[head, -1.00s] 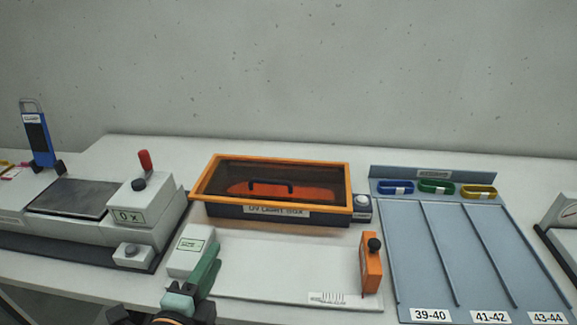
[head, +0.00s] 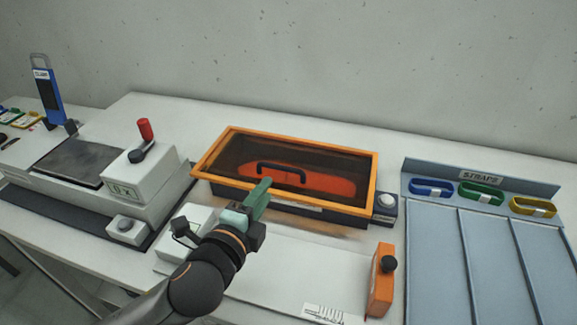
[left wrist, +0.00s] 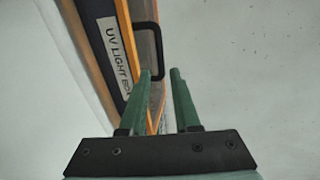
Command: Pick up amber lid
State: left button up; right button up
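The amber lid (head: 225,149) lies on the dark UV light box (head: 290,211), with an orange frame and a see-through brown pane. A black handle (head: 281,168) stands up from its middle. An orange sole-like shape shows through the pane. My right gripper is not in view.
A grey strap rack (head: 430,270) with blue, green and yellow straps stands at right. An orange block with a black knob (head: 381,282) stands front right of the box. A press with a red-tipped lever (head: 144,130) stands at left.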

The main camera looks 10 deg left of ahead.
aim_at(280, 169)
pick_arm(q)
jog(key=x, duration=0.8)
jog(key=shift+w+a+f, duration=0.1)
grip_shut()
dwell(1.3)
